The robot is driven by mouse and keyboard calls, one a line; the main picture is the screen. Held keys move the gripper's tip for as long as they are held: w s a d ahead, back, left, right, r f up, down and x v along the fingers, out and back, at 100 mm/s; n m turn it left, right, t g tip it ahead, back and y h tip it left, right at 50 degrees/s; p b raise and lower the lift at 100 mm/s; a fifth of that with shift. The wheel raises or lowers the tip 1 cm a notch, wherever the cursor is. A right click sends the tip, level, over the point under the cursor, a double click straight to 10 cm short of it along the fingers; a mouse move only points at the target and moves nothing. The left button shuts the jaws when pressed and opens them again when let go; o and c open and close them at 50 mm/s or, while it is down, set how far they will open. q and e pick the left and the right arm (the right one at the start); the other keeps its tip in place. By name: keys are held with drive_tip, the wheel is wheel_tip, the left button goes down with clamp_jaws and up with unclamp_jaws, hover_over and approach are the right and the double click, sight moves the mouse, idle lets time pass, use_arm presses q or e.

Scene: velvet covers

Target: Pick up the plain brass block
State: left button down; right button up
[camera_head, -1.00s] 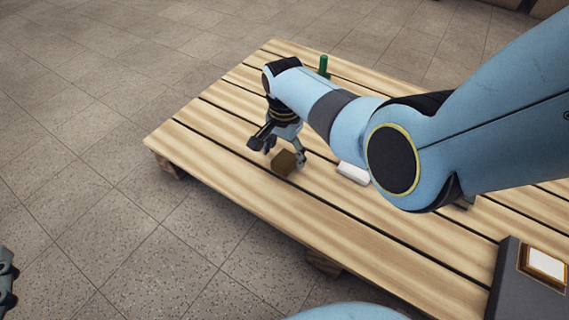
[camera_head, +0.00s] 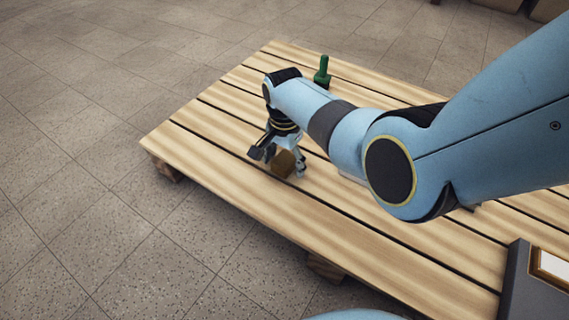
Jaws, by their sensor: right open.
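A plain brown block (camera_head: 284,163), the brass-coloured one, sits on the slatted wooden pallet (camera_head: 215,122) near its front left part. My right gripper (camera_head: 277,161) points down at the block, with one finger at its left and one at its right. The gripper is open, and I cannot tell whether the fingers touch the block. The block's far side is hidden by the gripper. My left gripper is not in view.
A green upright object (camera_head: 322,73) stands near the pallet's back edge. A dark box with a framed pale panel (camera_head: 551,268) is at the lower right. My right arm covers much of the pallet's middle. The pallet's front left boards are clear.

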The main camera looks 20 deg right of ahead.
clamp_jaws()
drive_tip(key=shift+w, duration=0.1)
idle(0.3)
drive_tip(key=shift+r, duration=0.15)
